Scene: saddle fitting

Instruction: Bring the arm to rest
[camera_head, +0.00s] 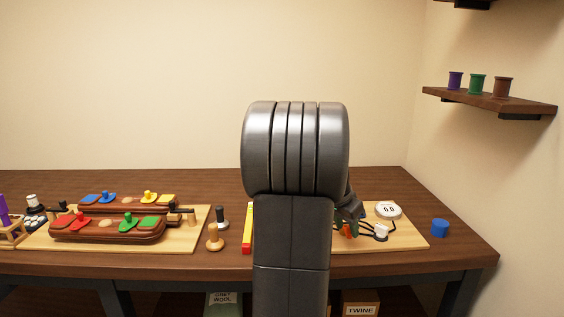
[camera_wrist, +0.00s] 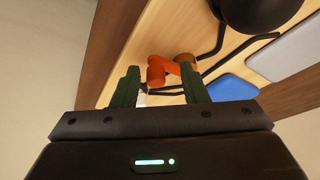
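My arm (camera_head: 291,230) rises through the middle of the head view and hides part of the table behind it. My gripper (camera_wrist: 159,72) shows in the wrist view with its two dark green fingers apart. It is open, with a gap on each side of an orange-red piece (camera_wrist: 157,72) that lies beyond the fingertips. In the head view my gripper (camera_head: 350,210) shows only partly, low over the right-hand board (camera_head: 410,238), beside the arm.
The right board carries black curved rods, a white round dial (camera_head: 388,211) and a white piece (camera_head: 381,231). A blue cylinder (camera_head: 439,228) stands right of it. The left board (camera_head: 180,243) holds two brown saddle-like blocks with coloured pieces. Wall shelf (camera_head: 487,100) at right holds spools.

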